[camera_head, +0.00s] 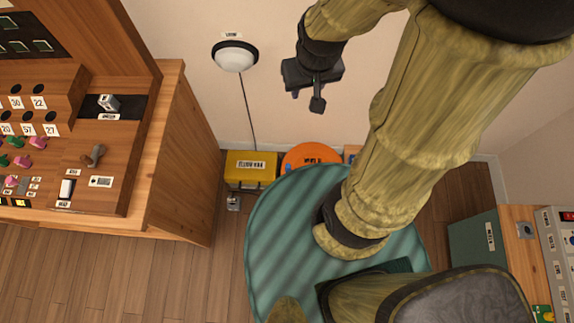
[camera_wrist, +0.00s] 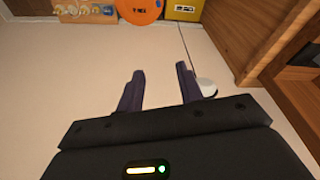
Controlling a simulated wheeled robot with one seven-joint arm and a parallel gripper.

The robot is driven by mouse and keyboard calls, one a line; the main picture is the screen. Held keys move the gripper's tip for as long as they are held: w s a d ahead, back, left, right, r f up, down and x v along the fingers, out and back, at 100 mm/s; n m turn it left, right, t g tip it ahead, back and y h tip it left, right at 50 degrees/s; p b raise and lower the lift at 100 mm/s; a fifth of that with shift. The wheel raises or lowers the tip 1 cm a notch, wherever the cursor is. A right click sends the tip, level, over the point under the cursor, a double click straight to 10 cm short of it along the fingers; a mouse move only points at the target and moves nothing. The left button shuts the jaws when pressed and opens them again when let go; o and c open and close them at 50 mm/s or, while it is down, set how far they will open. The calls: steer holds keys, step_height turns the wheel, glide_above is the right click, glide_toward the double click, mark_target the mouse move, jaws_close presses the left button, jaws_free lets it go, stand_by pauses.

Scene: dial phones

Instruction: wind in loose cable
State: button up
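A thin dark cord (camera_head: 247,110) hangs from a round white wall lamp (camera_head: 234,56) to a yellow box (camera_head: 250,168) on the floor. I cannot tell whether it is the loose cable. The cord (camera_wrist: 186,42) and lamp (camera_wrist: 207,88) also show in the wrist view. My gripper (camera_head: 306,99) is in front of the wall, right of the lamp. In the wrist view my gripper (camera_wrist: 159,68) is open, with nothing between its fingers.
An orange round object (camera_head: 311,157) stands beside the yellow box. A green-sided cabinet (camera_head: 475,255) and a grey panel (camera_head: 556,245) stand at the lower right. Wood floor is bare at the lower left.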

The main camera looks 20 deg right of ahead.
steer(key=shift+o, duration=0.6)
steer(key=shift+f, duration=0.1)
steer(key=m+g+b, duration=0.3)
steer(key=m+b, duration=0.3)
steer(key=b, duration=3.9)
glide_above(288, 165)
step_height(288, 165, down, 64)
step_height(288, 165, down, 17)
steer(key=b, duration=0.9)
steer(key=shift+f, duration=0.1)
steer(key=shift+c, duration=0.2)
jaws_close()
